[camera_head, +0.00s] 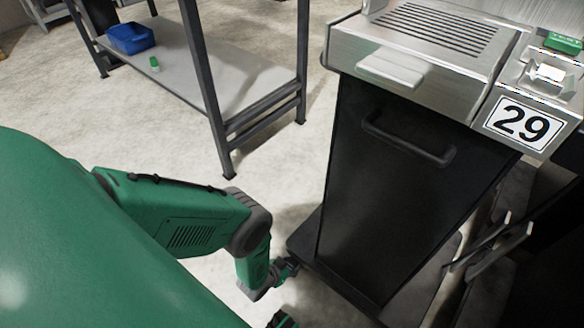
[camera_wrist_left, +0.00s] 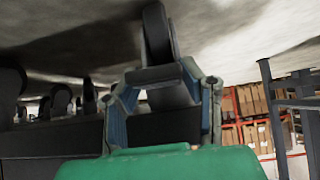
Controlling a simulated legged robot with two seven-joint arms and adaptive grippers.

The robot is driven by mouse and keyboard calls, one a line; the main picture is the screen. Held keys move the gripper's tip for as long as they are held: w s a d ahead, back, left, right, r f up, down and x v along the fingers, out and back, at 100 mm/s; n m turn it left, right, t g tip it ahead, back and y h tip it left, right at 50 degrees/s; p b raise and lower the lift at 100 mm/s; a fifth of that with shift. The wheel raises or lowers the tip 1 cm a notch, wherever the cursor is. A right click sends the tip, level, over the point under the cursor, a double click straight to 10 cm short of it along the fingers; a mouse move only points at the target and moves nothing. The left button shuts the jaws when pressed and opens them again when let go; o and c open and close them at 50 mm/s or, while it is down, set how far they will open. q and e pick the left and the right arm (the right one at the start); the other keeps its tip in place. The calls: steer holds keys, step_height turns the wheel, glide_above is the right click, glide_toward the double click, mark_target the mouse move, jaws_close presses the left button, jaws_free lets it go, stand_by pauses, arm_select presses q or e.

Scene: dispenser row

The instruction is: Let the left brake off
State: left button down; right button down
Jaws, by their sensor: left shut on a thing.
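The dispenser numbered 29 has a dark cabinet (camera_head: 400,190) on a black base (camera_head: 308,246) in the head view. My left gripper (camera_head: 285,268) is low at the base's near left corner. In the left wrist view, where the floor is at the top, my left gripper (camera_wrist_left: 165,85) has its two fingers on either side of a dark part below a caster wheel (camera_wrist_left: 158,35). It is shut on this part, which looks like the caster's brake. The head view hides the caster and brake.
A metal table (camera_head: 205,75) with a blue bin (camera_head: 130,38) on its lower shelf stands at the back left. Metal handles (camera_head: 490,250) of a dark neighbouring unit are at the right. Floor is open between the table and the cabinet.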

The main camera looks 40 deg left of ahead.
arm_select(q)
steer(key=shift+s+r+g, duration=0.1)
steer(key=shift+r+g, duration=0.2)
steer(key=shift+g, duration=0.8)
steer(key=c, duration=1)
jaws_free()
steer(key=shift+c, duration=0.2)
steer(key=shift+r, duration=0.1)
steer(key=v, duration=1.1)
steer(key=shift+r, duration=0.35)
steer(key=shift+s+d, duration=0.1)
steer(key=shift+s, duration=0.05)
